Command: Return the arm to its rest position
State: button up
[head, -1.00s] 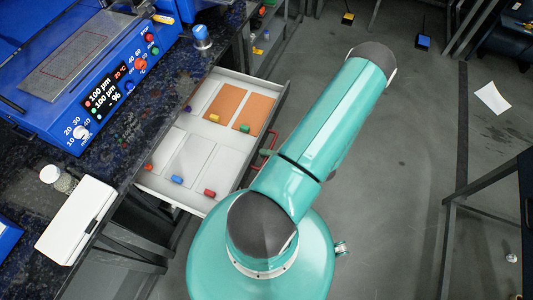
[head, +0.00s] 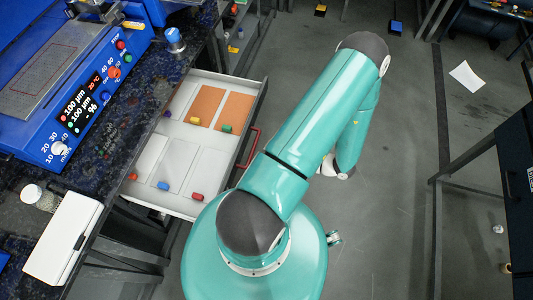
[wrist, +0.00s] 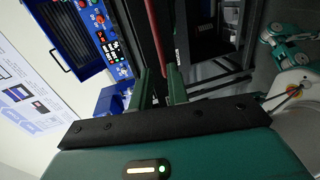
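My teal arm (head: 318,118) reaches up and to the right across the head view and bends down at its dark elbow. My gripper is hidden there. In the wrist view its two green fingers (wrist: 161,88) stand apart with a gap between them, and I see nothing held. A red bar (wrist: 157,35) shows ahead of the fingers, and I cannot tell how far away it is.
An open drawer (head: 262,98) with a red handle (head: 250,147) lies left of my arm, holding orange and pale panels and several small coloured pieces. A blue machine (head: 113,58) stands on the dark counter.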

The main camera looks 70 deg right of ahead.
jog(key=v, duration=0.2)
jog(key=shift+s, duration=0.3)
dwell(0.3)
jog(key=w+r+n+g+y, duration=0.6)
jog(key=w+r+n+y, duration=0.1)
jog(key=w+r+n, duration=0.7)
jog(key=w+a+r+n+g, duration=0.65)
jog(key=w+r+n, duration=0.3)
jog(key=n, duration=0.45)
jog(key=w+a+r+n+t+h, duration=0.1)
jog(key=w+a+r+n+h, duration=0.1)
jog(key=a+r+n, duration=0.7)
jog(key=w+a+r+n+t+h, duration=0.1)
jog(key=w+a+r+n+h, duration=0.1)
jog(key=a+r+n+h, duration=0.3)
jog(key=a+r+n, duration=0.4)
jog(key=a+n, duration=0.6)
jog(key=n, duration=0.1)
jog(key=shift+w+r+n+h, duration=0.3)
jog(key=shift+w, duration=0.05)
